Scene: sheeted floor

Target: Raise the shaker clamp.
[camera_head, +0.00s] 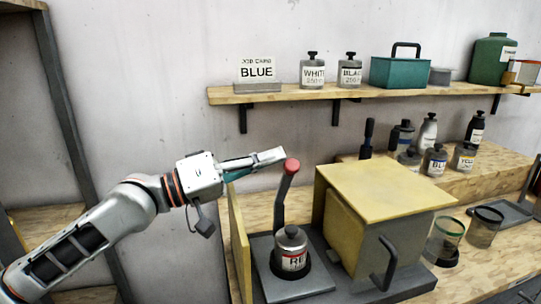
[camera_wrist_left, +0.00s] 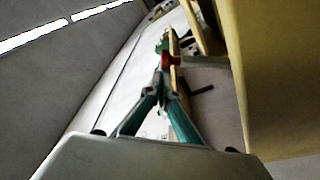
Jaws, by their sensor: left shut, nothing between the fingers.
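The shaker has a dark base and a yellow housing (camera_head: 385,190). Its clamp is a grey lever (camera_head: 281,205) with a red knob (camera_head: 291,166), standing nearly upright, slightly tilted. A can labelled RE (camera_head: 291,250) sits upright at the foot of the lever. My left gripper (camera_head: 272,157) is shut and empty, its tips close to the red knob, at its upper left. In the left wrist view the closed fingers (camera_wrist_left: 163,78) point at the red knob (camera_wrist_left: 171,62). I cannot tell whether they touch it. My right gripper is not in view.
A yellow panel (camera_head: 238,245) stands upright left of the can. A wall shelf (camera_head: 300,94) holds a BLUE card, cans and a teal box (camera_head: 398,72). Several bottles stand on a raised step at right. Two clear cups (camera_head: 445,236) stand right of the shaker.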

